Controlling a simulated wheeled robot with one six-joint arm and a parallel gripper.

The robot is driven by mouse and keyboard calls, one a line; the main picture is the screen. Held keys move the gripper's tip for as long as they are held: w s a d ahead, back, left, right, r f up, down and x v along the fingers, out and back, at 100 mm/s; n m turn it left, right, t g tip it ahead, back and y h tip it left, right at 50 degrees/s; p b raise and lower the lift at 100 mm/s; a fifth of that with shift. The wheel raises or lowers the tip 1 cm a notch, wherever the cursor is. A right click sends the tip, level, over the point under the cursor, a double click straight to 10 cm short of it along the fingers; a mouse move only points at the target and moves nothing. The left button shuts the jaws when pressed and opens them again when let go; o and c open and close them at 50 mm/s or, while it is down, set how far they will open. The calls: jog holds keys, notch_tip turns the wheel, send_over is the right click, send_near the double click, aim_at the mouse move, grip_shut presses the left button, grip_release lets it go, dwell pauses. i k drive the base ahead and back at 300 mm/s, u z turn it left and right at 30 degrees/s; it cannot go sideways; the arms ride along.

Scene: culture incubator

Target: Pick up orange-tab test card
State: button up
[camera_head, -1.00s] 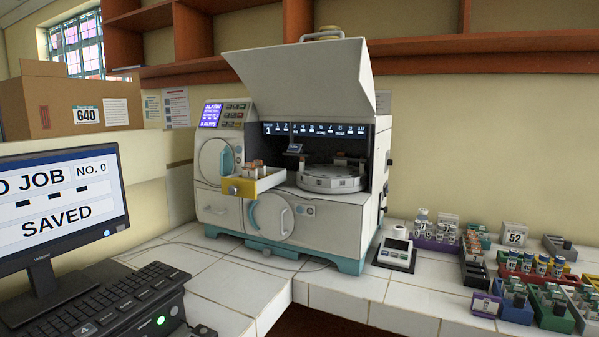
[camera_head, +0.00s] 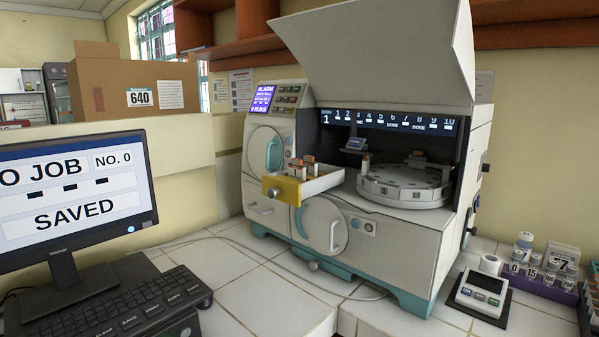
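Several small upright pieces with orange-brown tops (camera_head: 309,159) stand in the open drawer (camera_head: 325,185) of the incubator; they may be test cards, but they are too small to tell for sure. The drawer has a white tray and a yellow front (camera_head: 281,190) with a round knob. Similar orange-brown pieces (camera_head: 417,154) show at the back of the round turntable (camera_head: 402,186) inside the incubator. My gripper is not in view.
The incubator (camera_head: 365,235) stands on white tiles with its lid (camera_head: 375,50) raised. A monitor (camera_head: 75,190) and keyboard (camera_head: 135,303) are at left. A small scale-like device (camera_head: 481,295) and a purple rack (camera_head: 533,283) are at right.

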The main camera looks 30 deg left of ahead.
aim_at(297, 170)
jog(key=u, duration=0.4)
jog(key=i, duration=0.7)
jog(key=u, duration=0.6)
